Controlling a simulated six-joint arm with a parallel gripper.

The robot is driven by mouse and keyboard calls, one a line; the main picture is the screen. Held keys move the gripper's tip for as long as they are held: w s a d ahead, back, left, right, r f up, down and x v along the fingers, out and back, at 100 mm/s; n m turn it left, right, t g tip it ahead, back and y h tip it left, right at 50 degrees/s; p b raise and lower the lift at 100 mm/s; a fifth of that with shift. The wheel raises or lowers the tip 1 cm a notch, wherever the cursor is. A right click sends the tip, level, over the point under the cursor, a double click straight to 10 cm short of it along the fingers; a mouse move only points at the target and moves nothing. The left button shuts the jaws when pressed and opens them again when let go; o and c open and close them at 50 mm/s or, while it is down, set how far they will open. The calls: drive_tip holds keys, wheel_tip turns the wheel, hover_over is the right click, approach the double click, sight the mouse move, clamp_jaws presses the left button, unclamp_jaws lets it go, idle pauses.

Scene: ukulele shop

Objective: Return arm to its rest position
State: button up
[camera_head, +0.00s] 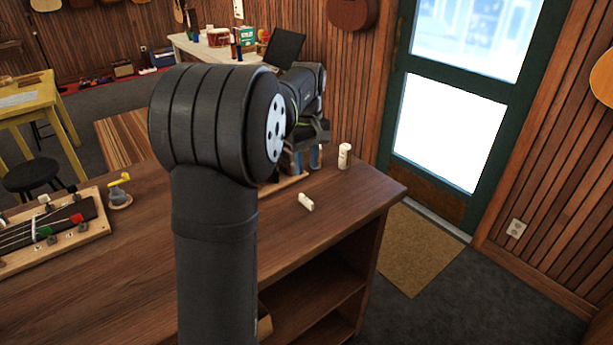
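My black arm rises in front of the wooden counter (140,255) and bends at a large rounded joint. Beyond that joint the farther links show above the counter's far right part. My gripper (310,135) is at the end of these links, small and partly hidden by the arm. I cannot make out its fingertips or whether it is open or shut. No held thing can be made out.
A white bottle (344,156) stands and a small white piece (306,202) lies on the counter's right part. Bluish items (315,156) are below the gripper. At left are a ukulele neck on a board (62,234) and a yellow-topped item (119,190). The counter's front middle is bare.

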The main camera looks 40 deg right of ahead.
sight(306, 198)
drive_tip(key=shift+r, duration=0.5)
drive_tip(key=shift+f, duration=0.1)
wheel_tip(306, 198, down, 12)
drive_tip(key=shift+r, duration=2)
